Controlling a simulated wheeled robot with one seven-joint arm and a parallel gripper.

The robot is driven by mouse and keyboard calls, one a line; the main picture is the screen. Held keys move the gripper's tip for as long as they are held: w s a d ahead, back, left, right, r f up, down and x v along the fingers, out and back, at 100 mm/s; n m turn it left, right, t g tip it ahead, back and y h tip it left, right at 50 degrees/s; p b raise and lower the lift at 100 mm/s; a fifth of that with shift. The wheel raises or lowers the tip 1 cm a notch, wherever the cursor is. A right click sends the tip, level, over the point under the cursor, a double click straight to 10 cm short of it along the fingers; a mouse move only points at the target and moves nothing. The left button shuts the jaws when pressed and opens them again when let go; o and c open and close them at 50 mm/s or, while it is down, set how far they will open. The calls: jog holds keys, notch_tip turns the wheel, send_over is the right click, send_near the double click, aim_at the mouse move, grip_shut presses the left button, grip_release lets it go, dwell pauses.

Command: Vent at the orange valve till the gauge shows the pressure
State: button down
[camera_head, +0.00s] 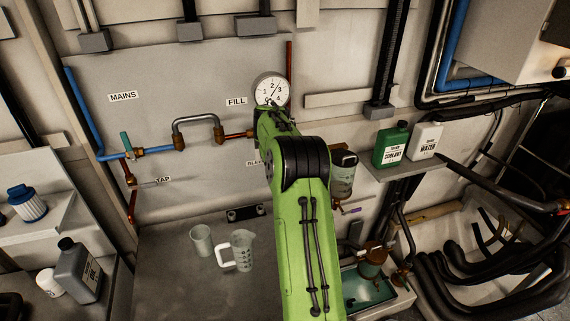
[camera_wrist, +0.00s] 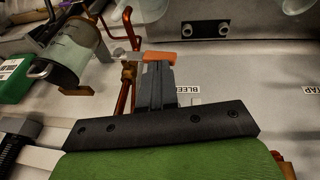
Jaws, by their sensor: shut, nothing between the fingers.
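The orange valve handle (camera_wrist: 160,58) is a short flat lever on the copper pipework, beside the BLEED label (camera_wrist: 188,89), in the wrist view. My gripper (camera_wrist: 158,68) is shut with nothing between its fingers. Its tips are right at the orange handle; whether they touch it I cannot tell. The round white pressure gauge (camera_head: 270,89) stands on the panel above my green arm in the head view. Its scale numbers show, but the needle is too small to read surely. My arm hides the gripper and orange valve in the head view.
A teal-handled valve (camera_head: 126,143) sits on the mains pipe at left. A clear cup (camera_head: 201,240) and a measuring jug (camera_head: 239,251) stand on the bench. The green coolant bottle (camera_head: 390,145) and white water bottle (camera_head: 424,141) stand on a shelf at right.

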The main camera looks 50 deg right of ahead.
jog(key=shift+w+a+f+g+h+b, duration=0.1)
jog(key=shift+a+f+g+h+b, duration=0.1)
jog(key=shift+a+f+h, duration=0.2)
jog(key=shift+w+a+f+g+h+b, duration=0.1)
jog(key=shift+a+f+g+h, duration=0.15)
jog(key=shift+f, duration=0.25)
jog(key=shift+s+a+f, duration=0.1)
jog(key=shift+f, duration=0.15)
jog(key=p+v, duration=0.1)
jog(key=v, duration=1.5)
jog(key=shift+d+r, duration=0.25)
jog(key=shift+r, duration=0.05)
jog(key=shift+s+a, duration=0.1)
